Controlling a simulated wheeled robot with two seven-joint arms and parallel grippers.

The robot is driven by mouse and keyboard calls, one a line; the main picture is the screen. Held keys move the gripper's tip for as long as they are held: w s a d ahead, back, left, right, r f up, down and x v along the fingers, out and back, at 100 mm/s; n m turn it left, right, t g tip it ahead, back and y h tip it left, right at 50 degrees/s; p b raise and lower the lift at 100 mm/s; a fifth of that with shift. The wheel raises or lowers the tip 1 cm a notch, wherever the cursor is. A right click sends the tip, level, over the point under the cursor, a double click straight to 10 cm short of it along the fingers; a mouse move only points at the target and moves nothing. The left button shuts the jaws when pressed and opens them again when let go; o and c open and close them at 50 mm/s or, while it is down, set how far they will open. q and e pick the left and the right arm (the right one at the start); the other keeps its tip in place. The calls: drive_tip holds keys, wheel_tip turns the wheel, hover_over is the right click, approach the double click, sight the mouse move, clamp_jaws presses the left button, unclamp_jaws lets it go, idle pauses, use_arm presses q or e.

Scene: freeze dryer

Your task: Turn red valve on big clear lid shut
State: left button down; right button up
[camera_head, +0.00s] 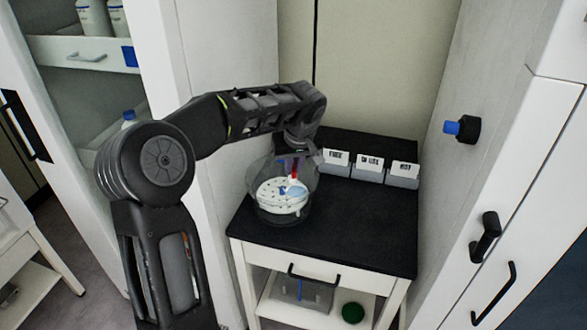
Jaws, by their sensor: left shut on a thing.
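The big clear lid (258,170) is a round transparent dome on the black top of a small white cabinet. Through it shows a white round plate (284,197) with dark spots and some blue. The red valve (294,169) is a small red piece at the top of the lid, partly hidden by my gripper. My left arm comes in from the left and bends down over the lid. My left gripper (297,160) is at the valve, shut on it; its fingertips are small and dark here. My right gripper is not in view.
Several grey boxes with white labels (369,167) stand right of the lid. The front right of the black top (365,225) is bare. A white cabinet with a blue-tipped black knob (461,129) stands at right. A green ball (352,312) lies on the shelf below.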

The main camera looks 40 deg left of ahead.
use_arm(q)
drive_tip(key=shift+m, duration=0.9)
drive_tip(key=m+t+h, duration=0.1)
drive_tip(key=m, duration=0.1)
drive_tip(key=shift+a+r+m, duration=0.1)
drive_tip(key=shift+m, duration=0.3)
drive_tip(key=m+h+p, duration=0.1)
drive_tip(key=m, duration=0.1)
drive_tip(key=m+h+p, duration=0.1)
drive_tip(key=m, duration=0.2)
drive_tip(key=shift+s+a+t, duration=0.1)
drive_tip(key=shift+a+t, duration=0.05)
drive_tip(key=shift+t, duration=0.15)
drive_tip(key=m+h, duration=0.1)
drive_tip(key=m, duration=0.2)
drive_tip(key=shift+a, duration=0.1)
drive_tip(key=shift+m+h+p, duration=0.35)
drive_tip(key=shift+m+h, duration=0.35)
drive_tip(key=shift+m, duration=0.6)
drive_tip(key=c, duration=1.5)
unclamp_jaws()
